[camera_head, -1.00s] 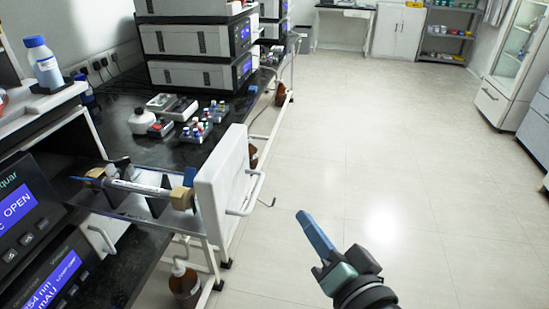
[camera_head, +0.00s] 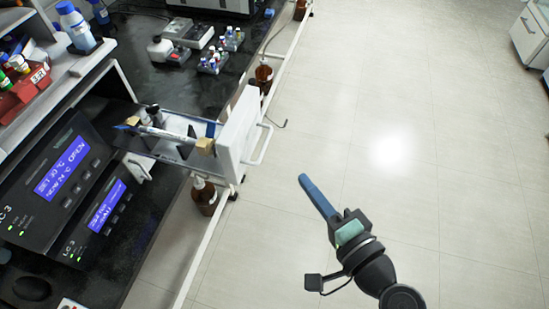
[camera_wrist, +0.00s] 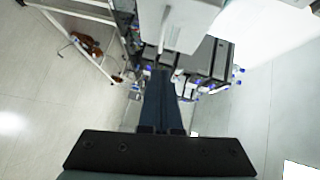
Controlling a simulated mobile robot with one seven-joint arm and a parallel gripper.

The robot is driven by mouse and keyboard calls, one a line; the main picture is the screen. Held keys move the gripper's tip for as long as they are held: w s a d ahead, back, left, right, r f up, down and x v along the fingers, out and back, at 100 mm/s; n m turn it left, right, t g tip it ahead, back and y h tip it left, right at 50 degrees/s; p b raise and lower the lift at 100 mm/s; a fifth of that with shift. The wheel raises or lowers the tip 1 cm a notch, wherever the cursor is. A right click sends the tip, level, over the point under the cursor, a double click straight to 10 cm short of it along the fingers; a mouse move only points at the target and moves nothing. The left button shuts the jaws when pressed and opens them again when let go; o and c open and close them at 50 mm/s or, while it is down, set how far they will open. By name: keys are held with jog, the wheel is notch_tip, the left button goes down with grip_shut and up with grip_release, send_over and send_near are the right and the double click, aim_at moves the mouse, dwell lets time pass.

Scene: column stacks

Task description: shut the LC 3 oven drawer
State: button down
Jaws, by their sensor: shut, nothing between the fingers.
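The LC 3 oven drawer (camera_head: 237,135) is pulled out to the right of its black unit in the head view. It has a white front panel with a white bar handle (camera_head: 262,147). A slim column with tan end fittings (camera_head: 204,146) lies in the drawer. The unit's upper display (camera_head: 62,168) reads OPEN, and "LC 3" shows on its front. My gripper (camera_head: 303,178) is shut and empty, with long blue fingers. It is right of and below the handle in the picture, apart from it. The fingers also show in the wrist view (camera_wrist: 160,75).
A brown bottle (camera_head: 204,196) stands below the drawer, beside the white bench rail. Another brown bottle (camera_head: 264,75) is farther back. Small vials (camera_head: 213,60) stand on the black bench. A red rack (camera_head: 22,88) is at upper left.

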jog(key=w+a+f+p, duration=0.1)
jog(key=w+a+p, duration=0.1)
jog(key=w+a, duration=0.4)
jog(key=shift+f, duration=0.3)
jog(key=shift+a, duration=0.1)
